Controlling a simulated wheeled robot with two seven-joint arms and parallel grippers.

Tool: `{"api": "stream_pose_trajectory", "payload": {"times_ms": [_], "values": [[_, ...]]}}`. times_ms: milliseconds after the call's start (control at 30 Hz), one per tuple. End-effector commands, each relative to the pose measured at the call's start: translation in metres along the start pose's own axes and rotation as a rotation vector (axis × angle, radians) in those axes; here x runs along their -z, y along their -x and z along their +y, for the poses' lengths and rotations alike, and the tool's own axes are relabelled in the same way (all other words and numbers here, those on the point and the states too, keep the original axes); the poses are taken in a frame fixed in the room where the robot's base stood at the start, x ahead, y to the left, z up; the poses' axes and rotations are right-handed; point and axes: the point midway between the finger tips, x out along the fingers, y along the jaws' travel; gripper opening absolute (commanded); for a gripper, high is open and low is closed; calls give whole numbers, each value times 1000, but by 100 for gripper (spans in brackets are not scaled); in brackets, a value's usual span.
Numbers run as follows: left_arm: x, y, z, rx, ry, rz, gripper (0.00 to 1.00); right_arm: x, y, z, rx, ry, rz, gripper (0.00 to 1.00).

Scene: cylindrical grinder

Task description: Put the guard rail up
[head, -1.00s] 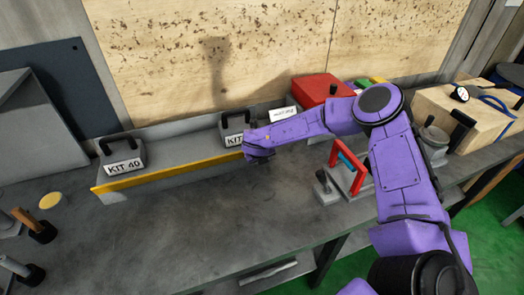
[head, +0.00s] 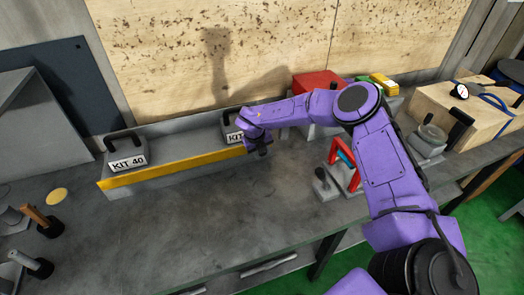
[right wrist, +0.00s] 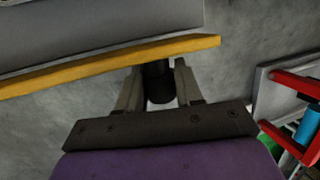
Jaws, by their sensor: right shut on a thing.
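The guard rail (head: 172,169) is a long yellow bar along the front of a grey rack (head: 175,136) on the bench. It also crosses the upper part of the right wrist view (right wrist: 90,70). My right gripper (head: 263,151) is at the rail's right end. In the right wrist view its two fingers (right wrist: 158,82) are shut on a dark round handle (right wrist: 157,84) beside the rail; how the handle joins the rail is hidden. My left gripper is not in view.
Two weights stand in the rack: KIT 40 (head: 127,158) and another (head: 231,131) partly behind my right gripper. A red-handled fixture (head: 333,151) and a black-knobbed lever (head: 323,180) stand to the right. The bench front (head: 180,220) is clear.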

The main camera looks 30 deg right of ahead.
Motion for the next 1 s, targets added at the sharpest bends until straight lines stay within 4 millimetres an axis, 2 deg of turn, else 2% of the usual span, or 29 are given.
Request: {"api": "stream_pose_trajectory", "payload": {"times_ms": [67, 100, 133, 167, 433, 533, 800, 1000], "values": [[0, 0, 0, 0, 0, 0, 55, -2, 2, 0, 0, 1, -5, 5], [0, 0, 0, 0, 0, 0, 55, -2, 2, 0, 0, 1, -6, 42], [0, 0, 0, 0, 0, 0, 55, -2, 2, -1, 0, 1, -6, 52], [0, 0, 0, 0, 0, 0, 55, -2, 1, -1, 0, 1, -5, 56], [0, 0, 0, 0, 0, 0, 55, -1, 1, 0, 0, 0, -3, 56], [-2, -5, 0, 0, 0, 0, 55, -2, 10, 0, -1, -1, -7, 56], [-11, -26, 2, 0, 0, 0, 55, -1, 71, 1, -1, -1, -9, 56], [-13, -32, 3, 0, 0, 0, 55, -1, 102, 0, 0, -1, -6, 56]]}}
